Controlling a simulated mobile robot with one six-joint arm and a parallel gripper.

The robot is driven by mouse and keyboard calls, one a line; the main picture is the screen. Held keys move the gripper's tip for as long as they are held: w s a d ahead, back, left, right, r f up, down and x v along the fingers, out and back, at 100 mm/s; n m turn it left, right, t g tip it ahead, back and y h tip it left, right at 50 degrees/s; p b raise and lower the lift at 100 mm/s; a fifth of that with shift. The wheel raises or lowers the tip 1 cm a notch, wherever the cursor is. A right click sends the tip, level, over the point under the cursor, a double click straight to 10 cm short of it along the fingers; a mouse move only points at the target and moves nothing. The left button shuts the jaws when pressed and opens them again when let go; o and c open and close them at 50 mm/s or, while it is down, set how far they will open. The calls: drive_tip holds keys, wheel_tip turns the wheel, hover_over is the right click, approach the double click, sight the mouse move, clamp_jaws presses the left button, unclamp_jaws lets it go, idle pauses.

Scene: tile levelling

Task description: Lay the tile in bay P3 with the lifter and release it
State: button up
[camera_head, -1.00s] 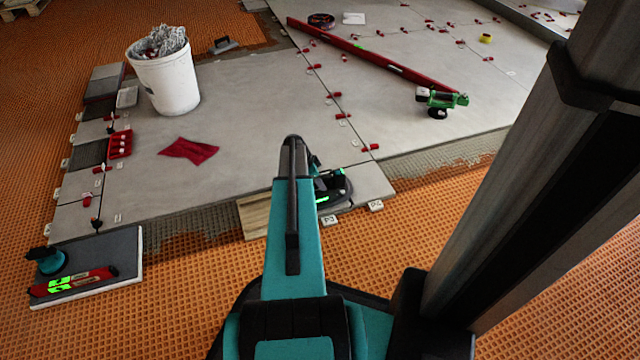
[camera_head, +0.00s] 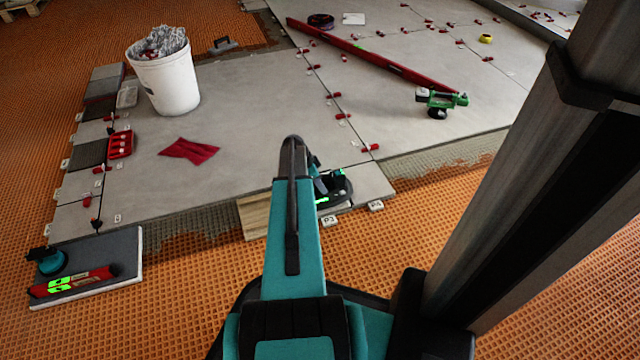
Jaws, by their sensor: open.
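My arm reaches forward over the floor's front edge and hides much of bay P3. My gripper (camera_head: 334,187) shows as a dark shape with green strips just right of the arm's end, low over the bay; it is open. Its fingertips, any lifter beneath it and its contact with the tile cannot be made out. The label P3 (camera_head: 331,221) stands at the bay's front edge. A pale tile corner (camera_head: 339,207) shows under the dark shape. A teal cup with a black handle (camera_head: 48,262) sits on a grey tile (camera_head: 110,262) at the left.
A grey tile (camera_head: 374,183) lies behind label P4 (camera_head: 376,206). A wooden board (camera_head: 255,217) lies left of my arm. A red level (camera_head: 72,281), white bucket (camera_head: 168,86), red cloth (camera_head: 190,150) and green tool (camera_head: 441,100) stand clear. Orange matting (camera_head: 190,320) is free in front.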

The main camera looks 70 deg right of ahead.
drive_tip(key=p+v, duration=0.5)
drive_tip(key=v, duration=0.8)
drive_tip(key=shift+r, duration=0.1)
drive_tip(key=shift+w+r, duration=0.1)
drive_tip(key=shift+r, duration=0.2)
drive_tip(key=shift+a, duration=0.15)
drive_tip(key=w+a+r+n+y+p, duration=0.1)
drive_tip(key=w+a+r+n+p, duration=0.35)
drive_tip(key=a+p, duration=0.6)
drive_tip(key=w+a+r+n+p, duration=0.45)
drive_tip(key=a+p, duration=0.25)
drive_tip(key=a, duration=0.7)
drive_tip(key=w+a+r+n+y+p, duration=0.1)
drive_tip(key=w+a+r+n+p, duration=0.35)
drive_tip(key=a+p, duration=0.6)
drive_tip(key=s+a+r+n+p, duration=0.4)
drive_tip(key=a+r+n+p, duration=0.1)
drive_tip(key=a, duration=0.4)
drive_tip(key=s+a+r+n+g+p, duration=0.1)
drive_tip(key=s+a+r+n+p, duration=0.3)
drive_tip(key=a+r+p, duration=0.3)
drive_tip(key=s+a+r+n+g+p, duration=0.1)
drive_tip(key=s+a+r+n+p, duration=0.4)
drive_tip(key=a+p, duration=0.5)
drive_tip(key=a+r, duration=0.1)
drive_tip(key=a, duration=0.2)
drive_tip(key=shift+a+r+n+y+p, duration=0.2)
drive_tip(key=shift+r+n+y+p, duration=0.1)
drive_tip(key=shift+r+n+y, duration=0.1)
